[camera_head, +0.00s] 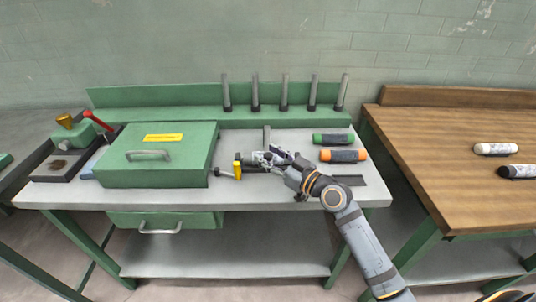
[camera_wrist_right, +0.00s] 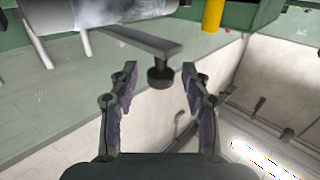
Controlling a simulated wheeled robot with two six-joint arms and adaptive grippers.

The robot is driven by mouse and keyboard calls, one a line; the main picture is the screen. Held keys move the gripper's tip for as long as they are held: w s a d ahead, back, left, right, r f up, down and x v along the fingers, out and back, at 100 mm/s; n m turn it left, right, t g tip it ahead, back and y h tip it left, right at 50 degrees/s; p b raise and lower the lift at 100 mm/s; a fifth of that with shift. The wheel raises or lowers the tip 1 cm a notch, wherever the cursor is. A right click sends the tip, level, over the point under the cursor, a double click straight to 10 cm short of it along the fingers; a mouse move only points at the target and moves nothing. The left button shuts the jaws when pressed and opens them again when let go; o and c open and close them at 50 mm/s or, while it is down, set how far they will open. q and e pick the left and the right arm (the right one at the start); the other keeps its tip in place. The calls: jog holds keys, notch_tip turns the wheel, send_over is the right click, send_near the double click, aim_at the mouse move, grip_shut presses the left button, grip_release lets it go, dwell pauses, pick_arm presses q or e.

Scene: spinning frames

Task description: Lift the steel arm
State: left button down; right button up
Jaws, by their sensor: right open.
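The steel arm (camera_wrist_right: 150,42) is a flat grey bar in the right wrist view, with a dark round knob (camera_wrist_right: 161,77) hanging under its end. My right gripper (camera_wrist_right: 160,72) is open, and the knob appears between or just beyond its two fingertips; I see no contact. In the head view my right gripper (camera_head: 258,158) reaches in over the grey bench, close to a yellow post (camera_head: 238,168). The arm and knob are hard to make out there behind the gripper. My left gripper is not in view.
A green box with a handle (camera_head: 152,165) stands left of the gripper on the grey bench. Several upright steel pegs (camera_head: 285,92) stand along the back. Green (camera_head: 333,138) and orange-ended (camera_head: 343,155) spools lie right of the gripper. A wooden table (camera_head: 470,145) is at the right.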

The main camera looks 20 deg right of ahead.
jog(key=shift+w+a, duration=0.15)
jog(key=shift+w, duration=0.05)
grip_shut()
dwell(0.3)
